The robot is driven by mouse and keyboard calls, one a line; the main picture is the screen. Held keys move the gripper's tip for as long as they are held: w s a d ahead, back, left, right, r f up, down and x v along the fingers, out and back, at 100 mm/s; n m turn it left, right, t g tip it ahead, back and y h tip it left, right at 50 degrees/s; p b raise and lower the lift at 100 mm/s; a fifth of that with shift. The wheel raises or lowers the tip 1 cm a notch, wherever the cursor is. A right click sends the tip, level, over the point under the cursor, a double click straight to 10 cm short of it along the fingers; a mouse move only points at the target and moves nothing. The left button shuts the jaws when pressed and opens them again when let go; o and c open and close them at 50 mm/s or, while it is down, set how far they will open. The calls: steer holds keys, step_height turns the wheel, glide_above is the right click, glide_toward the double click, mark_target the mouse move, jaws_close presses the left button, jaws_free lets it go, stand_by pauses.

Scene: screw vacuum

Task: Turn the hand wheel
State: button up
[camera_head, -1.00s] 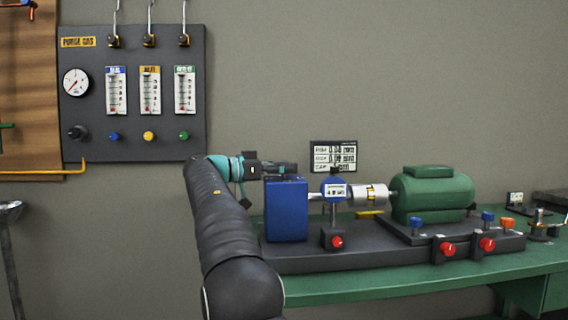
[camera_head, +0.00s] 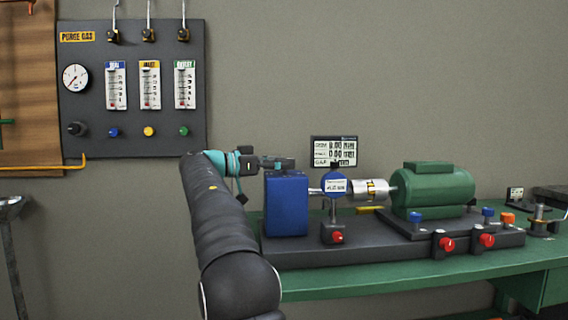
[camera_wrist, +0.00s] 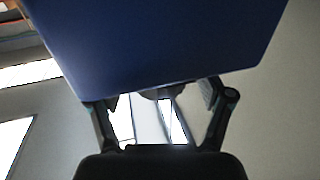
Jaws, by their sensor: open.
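The blue block (camera_head: 286,206) stands at the left end of the dark machine base. My gripper (camera_head: 277,163) is at the block's upper left edge in the head view, and my arm hides part of what lies there. In the wrist view the blue block (camera_wrist: 160,45) fills the top, and the open fingers of my gripper (camera_wrist: 160,98) reach up to its lower edge. A small grey rounded part (camera_wrist: 155,93) shows between the fingers, partly hidden. I cannot tell whether it belongs to the hand wheel. No whole hand wheel is clearly visible.
A green motor (camera_head: 432,190), a silver coupling (camera_head: 369,190) and a round blue dial (camera_head: 334,185) share the dark base (camera_head: 380,245) on the green bench (camera_head: 420,280). Red knobs line its front. A purge gas panel (camera_head: 132,120) hangs on the wall to the left.

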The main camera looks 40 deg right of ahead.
steer(key=v, duration=1.1)
